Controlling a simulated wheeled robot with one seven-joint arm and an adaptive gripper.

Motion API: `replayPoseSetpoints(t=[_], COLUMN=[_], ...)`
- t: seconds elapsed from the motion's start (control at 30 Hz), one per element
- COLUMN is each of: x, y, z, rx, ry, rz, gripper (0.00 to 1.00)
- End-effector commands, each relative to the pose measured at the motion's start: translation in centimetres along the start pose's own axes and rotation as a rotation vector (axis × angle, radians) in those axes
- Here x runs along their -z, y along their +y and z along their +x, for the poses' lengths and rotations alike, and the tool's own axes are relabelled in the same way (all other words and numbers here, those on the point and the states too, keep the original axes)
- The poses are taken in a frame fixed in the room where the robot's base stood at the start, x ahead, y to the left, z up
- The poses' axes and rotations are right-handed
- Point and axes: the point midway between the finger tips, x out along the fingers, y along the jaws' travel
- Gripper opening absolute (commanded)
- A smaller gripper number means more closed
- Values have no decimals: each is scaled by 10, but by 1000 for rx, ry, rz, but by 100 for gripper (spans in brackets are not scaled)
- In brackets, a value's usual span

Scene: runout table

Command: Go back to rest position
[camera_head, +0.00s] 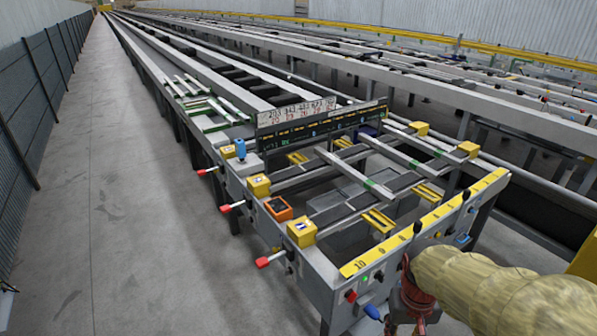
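My arm, in a pale yellow sleeve, enters at the lower right. At its left end is a dark red and black part, which seems to be my gripper (413,296). It is beside the front end panel of the runout table (318,284), close to the yellow numbered strip (425,226). I cannot tell whether it touches the panel. Its fingers cannot be made out, and I see nothing held in it.
Red-tipped levers (270,260) stick out from the table's left side. Yellow boxes (301,231) and an orange-framed box (278,208) sit along its edge. A display board (300,122) stands across the table. The grey aisle (110,200) is clear, with a dark fence (35,110) at left.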

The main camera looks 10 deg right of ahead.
Motion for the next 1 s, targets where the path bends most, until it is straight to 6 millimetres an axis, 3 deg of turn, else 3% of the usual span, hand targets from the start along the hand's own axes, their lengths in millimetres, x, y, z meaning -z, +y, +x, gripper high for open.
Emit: replayPoseSetpoints(t=[0.03,0.2,0.4,0.5,0.7,1.0], x=[-6,-20,-32,-38,-42,-42], y=[-14,-56,-88,-100,-110,-110], z=[-19,-72,-130,-148,-152,-152], rx=[15,71,116,136,148,147], ry=[41,197,398,458,471,471], rz=[-23,-100,-220,-268,-309,-308], gripper=[30,30,30,30,30,30])
